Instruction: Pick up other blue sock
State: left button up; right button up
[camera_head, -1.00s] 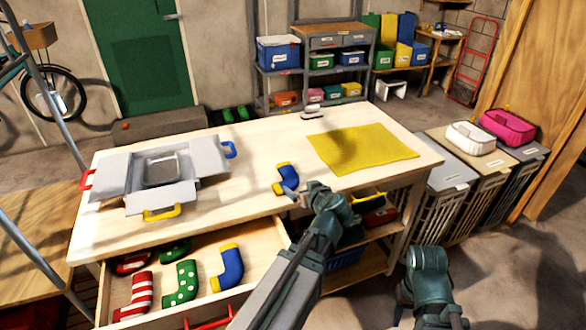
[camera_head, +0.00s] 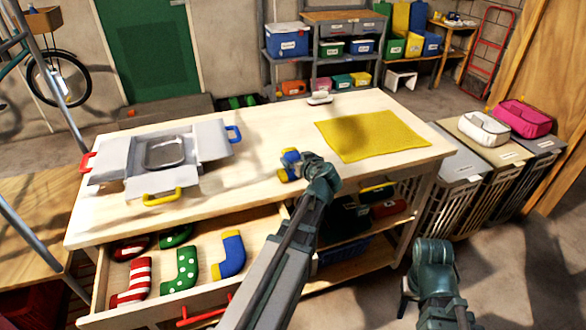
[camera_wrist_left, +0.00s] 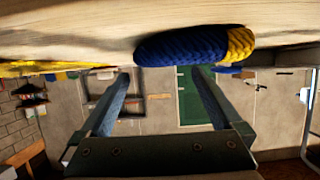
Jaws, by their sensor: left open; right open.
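A blue sock with yellow ends (camera_head: 291,156) lies on the workbench top, partly hidden behind my left gripper (camera_head: 301,168). In the left wrist view, the blue sock (camera_wrist_left: 180,46) lies along the wooden surface at the upper edge. The open fingers of my left gripper (camera_wrist_left: 163,76) point towards it, with nothing held between them. A second blue sock with a yellow cuff (camera_head: 231,257) lies in the open drawer. My right gripper (camera_head: 432,255) hangs in front of the bench at the right, open and apart from the socks; its fingertips are hard to make out.
The open drawer (camera_head: 205,250) also holds red-striped and green dotted socks. A grey open box (camera_head: 207,140) with coloured handles and a yellow cloth (camera_head: 372,135) lie on the bench. Lidded hampers (camera_head: 455,165) stand at the right. The bench top between box and cloth is mostly clear.

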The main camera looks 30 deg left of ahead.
aim_at(294, 155)
pick_arm(q)
jog(key=b+x, duration=0.2)
jog(key=x, duration=0.3)
jog(key=shift+w+f, duration=0.15)
jog(key=shift+f, duration=0.1)
jog(key=shift+r, duration=0.1)
jog(key=shift+c, duration=0.2)
jog(key=c, duration=1.4)
jog(key=shift+o, duration=0.2)
